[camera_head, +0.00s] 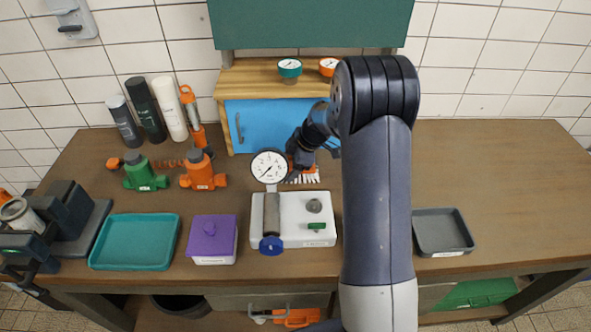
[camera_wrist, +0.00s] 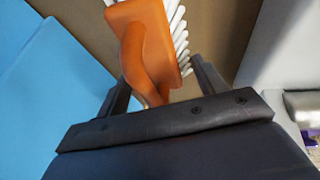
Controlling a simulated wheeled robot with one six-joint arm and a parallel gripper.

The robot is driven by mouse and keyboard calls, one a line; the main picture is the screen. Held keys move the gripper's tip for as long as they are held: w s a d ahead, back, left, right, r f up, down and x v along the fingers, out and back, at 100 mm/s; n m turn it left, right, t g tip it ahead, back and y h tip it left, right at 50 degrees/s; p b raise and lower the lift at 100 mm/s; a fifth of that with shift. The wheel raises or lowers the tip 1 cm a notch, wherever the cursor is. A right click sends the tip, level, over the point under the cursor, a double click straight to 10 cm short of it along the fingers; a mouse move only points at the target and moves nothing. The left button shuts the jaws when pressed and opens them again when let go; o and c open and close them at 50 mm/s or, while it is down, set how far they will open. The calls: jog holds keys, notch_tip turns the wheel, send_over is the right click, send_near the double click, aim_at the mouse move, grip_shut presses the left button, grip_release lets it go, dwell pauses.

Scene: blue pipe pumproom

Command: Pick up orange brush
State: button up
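The orange brush (camera_wrist: 147,45) with white bristles fills the upper middle of the wrist view. In the head view the orange brush (camera_head: 310,169) lies on the wooden bench in front of the blue cabinet, partly hidden by my gripper (camera_head: 299,160). In the wrist view my gripper (camera_wrist: 160,72) has its two fingers apart, one on each side of the brush's narrow lower part. A gap shows between the right finger and the narrow part, so the fingers do not look closed on it.
The blue cabinet (camera_head: 270,122) stands right behind the brush. The pressure gauge (camera_head: 269,166) and white base plate (camera_head: 328,232) are close in front. Orange (camera_head: 203,172) and green (camera_head: 145,176) valves stand left. A grey tray (camera_head: 441,231) lies right; the bench beyond it is clear.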

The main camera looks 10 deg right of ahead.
jog(key=c, duration=0.8)
jog(key=shift+r, duration=0.1)
notch_tip(320, 180, up, 28)
jog(key=shift+f+b, duration=0.1)
jog(key=shift+b, duration=1.1)
jog(key=shift+c, duration=0.2)
jog(key=o, duration=0.4)
jog(key=shift+c, duration=1.4)
jog(key=shift+s, duration=0.1)
jog(key=shift+c, duration=0.3)
